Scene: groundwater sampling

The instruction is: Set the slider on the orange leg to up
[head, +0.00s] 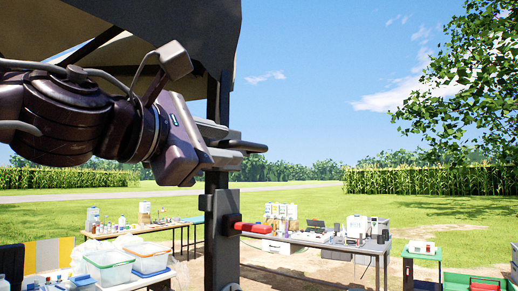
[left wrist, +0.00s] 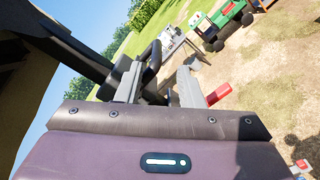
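A dark grey upright canopy leg (head: 223,190) stands in the middle of the head view. A red lever-like part (head: 250,228) sticks out to the right from a block on it, and I take this for the slider. No leg looks clearly orange here. My left gripper (head: 250,142) is beside the leg's upper part, above the red part, with its fingers pointing right. In the left wrist view its fingers (left wrist: 160,88) are apart, with part of the dark leg showing between or behind them. The red part (left wrist: 219,93) shows right of the right finger. My right gripper is out of view.
The canopy roof (head: 190,25) hangs overhead. Behind the leg, a table with instruments (head: 340,243) stands at right and another (head: 150,228) at left. Bins (head: 108,268) stand at front left. A green cart (head: 422,256) is at far right.

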